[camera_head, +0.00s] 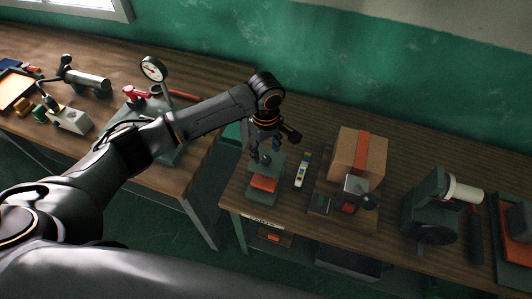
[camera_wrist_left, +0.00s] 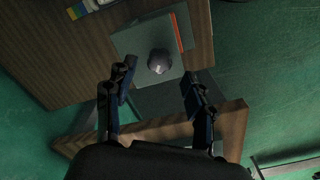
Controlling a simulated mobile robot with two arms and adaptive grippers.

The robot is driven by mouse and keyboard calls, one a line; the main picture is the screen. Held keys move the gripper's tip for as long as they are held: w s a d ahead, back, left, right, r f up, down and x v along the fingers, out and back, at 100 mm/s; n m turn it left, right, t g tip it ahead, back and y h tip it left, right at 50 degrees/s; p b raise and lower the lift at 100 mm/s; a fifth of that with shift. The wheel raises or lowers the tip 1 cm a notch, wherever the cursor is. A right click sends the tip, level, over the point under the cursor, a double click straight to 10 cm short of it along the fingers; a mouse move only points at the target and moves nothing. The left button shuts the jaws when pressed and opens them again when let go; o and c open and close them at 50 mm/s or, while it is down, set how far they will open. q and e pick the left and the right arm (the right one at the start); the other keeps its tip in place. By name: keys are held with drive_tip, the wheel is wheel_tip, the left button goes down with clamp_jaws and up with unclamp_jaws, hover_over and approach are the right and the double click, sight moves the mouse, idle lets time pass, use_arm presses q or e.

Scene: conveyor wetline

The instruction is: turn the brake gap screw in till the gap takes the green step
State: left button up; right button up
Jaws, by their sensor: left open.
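The brake unit (camera_head: 264,186), a dark green block with an orange band, stands near the front left corner of the right bench. A round grey knob (camera_wrist_left: 159,61), which looks like the screw's head, sits on top of the green block (camera_wrist_left: 135,40) in the left wrist view. My left gripper (camera_head: 266,152) hangs just above the unit. In the wrist view its open fingers (camera_wrist_left: 160,74) point at the knob, one to each side. Contact cannot be told. A gauge strip with coloured steps (camera_head: 302,170) lies right of the unit. The gap is too small to read. My right gripper is not in view.
A cardboard box (camera_head: 345,150) with an orange stripe stands right of the gauge, behind a small device with a dark knob (camera_head: 368,201). A dark green machine (camera_head: 428,215) stands farther right. The left bench holds a dial gauge (camera_head: 153,69) and tools. A gap separates the benches.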

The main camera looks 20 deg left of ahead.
sight(266, 159)
use_arm(q)
drive_tip(key=shift+f, duration=1.6)
clamp_jaws()
